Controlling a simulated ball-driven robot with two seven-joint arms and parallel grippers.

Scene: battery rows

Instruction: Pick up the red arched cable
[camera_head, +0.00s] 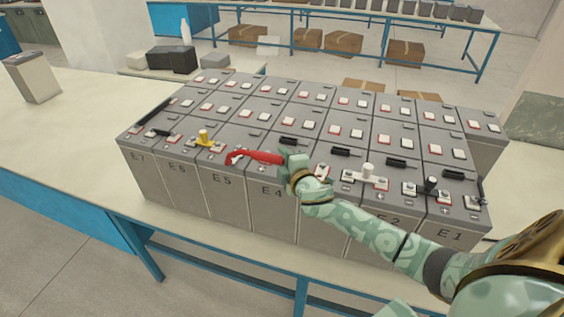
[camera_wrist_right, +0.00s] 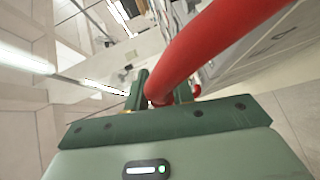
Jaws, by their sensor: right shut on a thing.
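The red arched cable (camera_head: 262,157) is over the front row of batteries, above the E5 and E4 blocks. My right gripper (camera_head: 287,158) is shut on its right end. In the right wrist view the thick red cable (camera_wrist_right: 208,48) runs up and to the right from between the green fingers (camera_wrist_right: 160,94). I cannot tell whether its left end touches a terminal on E5. My left gripper is not in view.
Rows of grey batteries (camera_head: 222,178) fill the bench middle. A yellow-knobbed clamp (camera_head: 204,139) sits left of the cable, and a white-knobbed link (camera_head: 367,175) sits right. A grey box (camera_head: 33,78) stands on the left. The pale bench top (camera_head: 60,130) is clear at left.

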